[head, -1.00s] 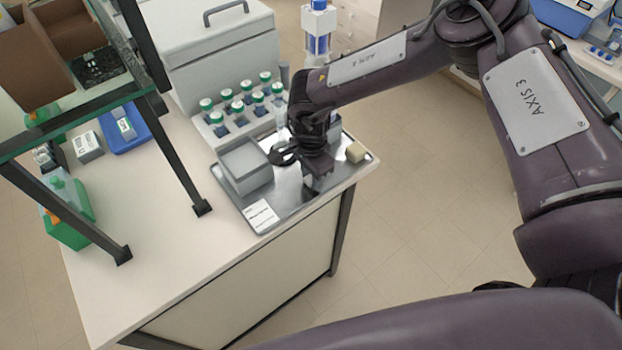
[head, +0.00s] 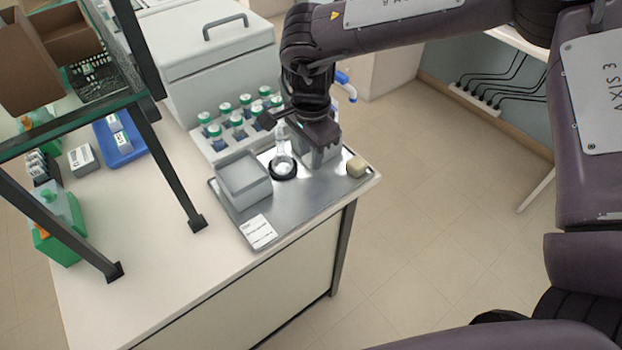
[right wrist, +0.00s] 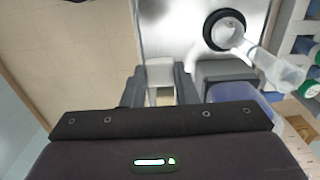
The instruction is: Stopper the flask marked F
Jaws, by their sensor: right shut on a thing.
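A clear glass flask (head: 283,161) stands in a black ring on the metal tray (head: 308,198). It also shows in the right wrist view (right wrist: 262,60), at upper right. I cannot read any mark on it. My right gripper (head: 318,142) is just right of the flask neck, over a grey box (head: 325,157) that it partly covers. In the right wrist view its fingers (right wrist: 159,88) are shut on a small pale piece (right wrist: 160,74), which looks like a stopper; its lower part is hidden. The gripper is apart from the flask. My left gripper is not in view.
A grey open box (head: 243,181) stands left of the flask, and a beige block (head: 356,166) lies at the tray's right. A rack of green-capped bottles (head: 238,128) is behind. A dark shelf frame (head: 170,160) stands at left. The front of the table is clear.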

